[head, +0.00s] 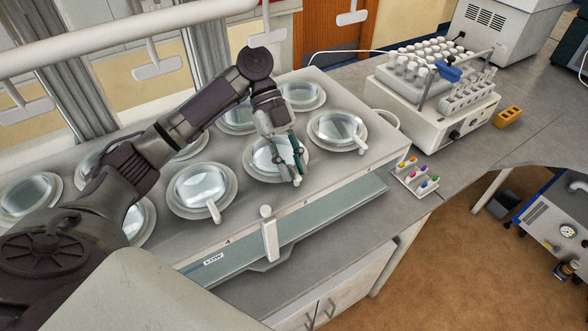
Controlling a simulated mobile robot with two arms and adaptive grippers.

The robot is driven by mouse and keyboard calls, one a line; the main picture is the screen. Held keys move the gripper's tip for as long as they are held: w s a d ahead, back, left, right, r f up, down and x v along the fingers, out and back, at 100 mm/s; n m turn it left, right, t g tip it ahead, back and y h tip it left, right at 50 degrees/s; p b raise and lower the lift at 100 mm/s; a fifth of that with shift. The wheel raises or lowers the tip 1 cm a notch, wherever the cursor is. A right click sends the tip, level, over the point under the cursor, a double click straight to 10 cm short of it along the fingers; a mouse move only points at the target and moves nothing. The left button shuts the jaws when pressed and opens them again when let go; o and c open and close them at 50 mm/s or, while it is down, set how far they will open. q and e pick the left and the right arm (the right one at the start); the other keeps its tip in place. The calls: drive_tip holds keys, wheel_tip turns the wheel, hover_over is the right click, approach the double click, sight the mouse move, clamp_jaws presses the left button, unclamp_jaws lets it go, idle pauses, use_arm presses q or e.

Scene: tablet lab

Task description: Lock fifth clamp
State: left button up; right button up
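A long pale dissolution bath (245,205) holds round glass vessels in two rows. Several front vessels have small pale clamp levers. My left gripper (296,174) points down over the front-row vessel (263,165) second from the right. Its fingers are at the front right of that vessel's rim, where its clamp lever is mostly hidden behind them. I cannot tell whether they touch or grip the lever. The vessel to the right (333,129) and the one to the left (202,186) show their levers lying outward over the rim. My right gripper is out of view.
A pale rail (130,27) with hanging paddles runs above the bath. A white upright handle (269,236) stands at the bath's front edge. A vial rack machine (435,95) and a small tray of coloured caps (415,178) stand to the right, with a yellow block (508,117) beyond.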

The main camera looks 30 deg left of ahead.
use_arm(q)
drive_tip(key=v, duration=0.6)
idle(0.5)
